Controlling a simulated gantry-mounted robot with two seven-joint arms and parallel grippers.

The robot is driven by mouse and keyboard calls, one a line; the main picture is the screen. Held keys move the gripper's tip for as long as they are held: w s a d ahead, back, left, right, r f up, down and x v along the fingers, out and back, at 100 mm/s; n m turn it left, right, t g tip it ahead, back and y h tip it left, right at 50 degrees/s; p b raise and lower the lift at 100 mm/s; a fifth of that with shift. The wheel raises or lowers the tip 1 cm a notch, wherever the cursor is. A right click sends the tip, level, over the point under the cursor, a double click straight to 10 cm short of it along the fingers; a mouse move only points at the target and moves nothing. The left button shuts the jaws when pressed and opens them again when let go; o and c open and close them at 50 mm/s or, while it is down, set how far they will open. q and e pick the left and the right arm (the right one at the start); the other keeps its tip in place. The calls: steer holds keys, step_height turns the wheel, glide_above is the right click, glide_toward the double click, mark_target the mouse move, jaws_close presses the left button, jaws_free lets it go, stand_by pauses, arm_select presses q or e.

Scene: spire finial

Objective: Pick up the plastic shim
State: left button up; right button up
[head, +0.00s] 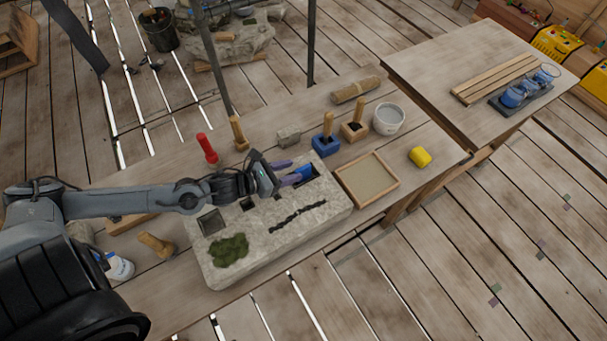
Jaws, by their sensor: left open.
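My left gripper (293,172) is open over the back right part of the pale stone block (321,222), with two purplish fingers pointing right. A small blue piece (306,172), possibly the plastic shim, shows at the fingertips by a dark recess in the block. I cannot tell whether it touches the fingers or sits in the recess. The block's top also has a square hole (211,222), a dark jagged crack (298,215) and a green moss patch (229,251). My right gripper is not in view.
Behind the block stand a red-handled tool (207,147), a blue holder (326,146) with a wooden handle, a wooden holder (354,132) and a white bucket (388,119). To the right are a framed tray (367,181) and a yellow item (420,157). The bench's right end is mostly clear.

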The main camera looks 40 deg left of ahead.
mark_target(308, 178)
arm_select(q)
steer(key=shift+d+x, duration=0.2)
steer(key=shift+x, duration=3.4)
steer(key=shift+s, duration=0.1)
jaws_close()
